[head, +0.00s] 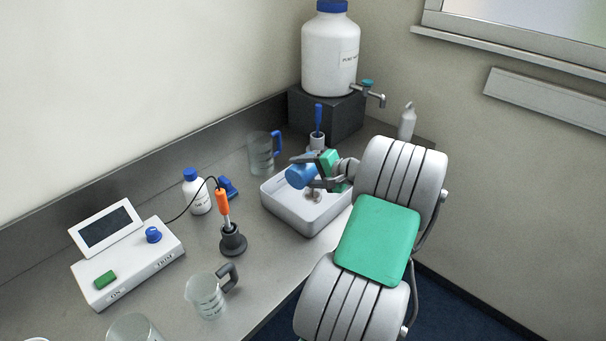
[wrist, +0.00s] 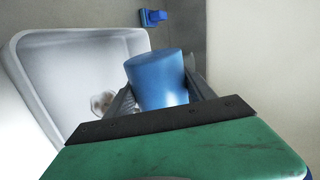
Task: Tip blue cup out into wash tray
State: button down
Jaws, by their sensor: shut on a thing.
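The blue cup (head: 300,175) is held by my gripper (head: 312,172) above the wash tray in the head view. It appears tilted on its side, but I cannot see into its mouth. In the wrist view the cup (wrist: 157,80) sits between the two dark fingers of my gripper (wrist: 158,95), which are shut on it. The white wash tray (head: 290,217) stands on the bench below the cup. It also shows in the wrist view (wrist: 48,75), where a small pale round patch lies on its floor.
A blue-handled jug (head: 261,158) stands behind the tray, near a white water container (head: 330,55) with a tap. To the left are a probe in a dark stand (head: 232,242), a white bottle (head: 197,192) and a meter (head: 130,262). A grey-handled jug (head: 206,297) stands in front.

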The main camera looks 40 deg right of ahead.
jog(key=shift+d+r+p, duration=0.1)
jog(key=shift+r+p, duration=0.35)
jog(key=shift+p, duration=0.6)
jog(key=shift+w+d+m+y+p, duration=0.1)
jog(key=shift+d+m+y+p, duration=0.1)
jog(key=shift+m+y+p, duration=0.45)
jog(key=shift+f+n, duration=0.1)
jog(key=shift+n, duration=0.15)
